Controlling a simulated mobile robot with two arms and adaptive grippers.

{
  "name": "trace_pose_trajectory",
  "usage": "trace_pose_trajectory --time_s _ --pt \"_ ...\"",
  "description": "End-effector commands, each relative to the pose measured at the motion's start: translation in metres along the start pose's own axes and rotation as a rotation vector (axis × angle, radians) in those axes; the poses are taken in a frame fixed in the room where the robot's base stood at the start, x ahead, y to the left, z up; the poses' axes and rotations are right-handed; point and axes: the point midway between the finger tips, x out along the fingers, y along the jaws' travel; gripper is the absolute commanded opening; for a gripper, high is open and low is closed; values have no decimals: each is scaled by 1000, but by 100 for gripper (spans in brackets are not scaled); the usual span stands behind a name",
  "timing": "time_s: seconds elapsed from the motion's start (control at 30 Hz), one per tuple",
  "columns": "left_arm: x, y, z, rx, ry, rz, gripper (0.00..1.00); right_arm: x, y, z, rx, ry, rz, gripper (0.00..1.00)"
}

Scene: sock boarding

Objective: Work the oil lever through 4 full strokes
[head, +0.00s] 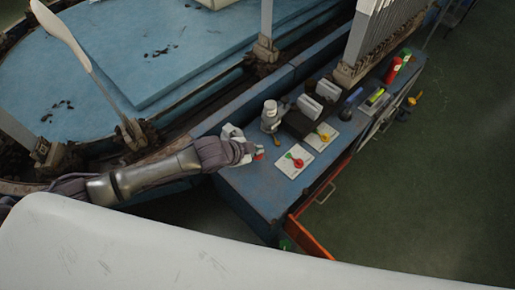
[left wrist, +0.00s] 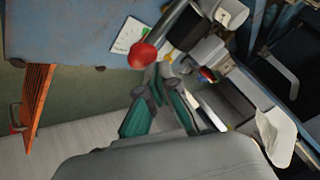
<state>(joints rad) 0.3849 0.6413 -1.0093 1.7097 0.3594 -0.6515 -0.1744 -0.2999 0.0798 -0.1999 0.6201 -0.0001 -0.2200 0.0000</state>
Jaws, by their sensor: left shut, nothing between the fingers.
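The oil lever appears to be the metal rod with a red ball knob (left wrist: 142,56) in the left wrist view. The knob stands just beyond my left fingertips. In the head view a small red spot (head: 259,155), which may be this knob, shows beside my left gripper (head: 248,150). The wrist and gripper hide most of the lever there. In the left wrist view the teal fingers of my left gripper (left wrist: 157,82) are shut and empty. Whether they touch the rod or knob, I cannot tell. My right gripper is not in view.
A blue bench (head: 262,192) carries a silver canister (head: 270,112), dark boxes, and white plates with a red knob (head: 297,161) and a yellow knob (head: 324,134). An orange drawer (head: 310,238) stands open at the front. The green floor on the right is clear.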

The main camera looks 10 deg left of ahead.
Motion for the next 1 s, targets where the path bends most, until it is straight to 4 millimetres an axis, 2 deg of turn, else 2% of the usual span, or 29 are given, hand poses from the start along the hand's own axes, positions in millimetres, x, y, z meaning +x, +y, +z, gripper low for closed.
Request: trace_pose_trajectory --time_s 1.0 --pt "9 8 7 0 -1 2 0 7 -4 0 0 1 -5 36"
